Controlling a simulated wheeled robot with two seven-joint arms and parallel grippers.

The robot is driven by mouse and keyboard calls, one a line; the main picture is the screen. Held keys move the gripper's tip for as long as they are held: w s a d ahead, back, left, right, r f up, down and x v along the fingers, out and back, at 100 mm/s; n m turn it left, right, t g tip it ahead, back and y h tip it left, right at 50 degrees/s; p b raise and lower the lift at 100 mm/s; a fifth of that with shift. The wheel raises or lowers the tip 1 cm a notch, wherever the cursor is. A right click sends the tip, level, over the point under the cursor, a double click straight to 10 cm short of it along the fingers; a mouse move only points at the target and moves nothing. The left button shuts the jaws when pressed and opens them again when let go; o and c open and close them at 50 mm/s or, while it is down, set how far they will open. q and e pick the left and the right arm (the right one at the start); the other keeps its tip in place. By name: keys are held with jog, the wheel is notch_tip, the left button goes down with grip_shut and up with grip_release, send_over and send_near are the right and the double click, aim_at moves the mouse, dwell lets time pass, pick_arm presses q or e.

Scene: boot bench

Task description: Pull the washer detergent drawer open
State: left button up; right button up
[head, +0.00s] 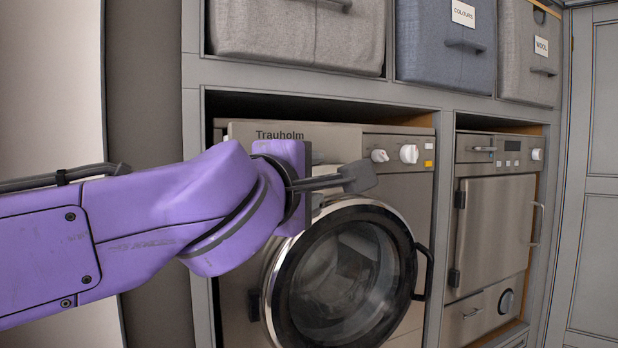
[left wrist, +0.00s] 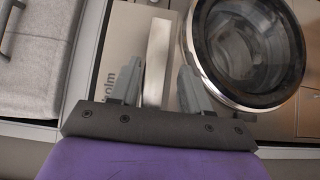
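The washer has a beige front, and its detergent drawer panel (head: 335,139) is at the upper left under the name "Trauholm". My purple left arm covers part of this panel in the head view. In the left wrist view, a pale bar that looks like the drawer handle (left wrist: 158,48) stands between the two grey fingers of my left gripper (left wrist: 162,68). The fingers are apart, with the bar closer to the left one, and I see a gap on the right. In the head view, the left gripper (head: 350,180) is just above the round door. My right gripper is not in view.
The washer's round door (head: 345,275) has a dark handle (head: 424,272) at its right. White knobs (head: 409,154) are right of the drawer panel. A second appliance (head: 495,225) stands in the right bay. Fabric bins (head: 445,45) sit on the shelf above.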

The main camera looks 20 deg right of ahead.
pick_arm(q)
jog(key=b+v, duration=0.3)
jog(key=v, duration=0.7)
jog(key=shift+s+a, duration=0.2)
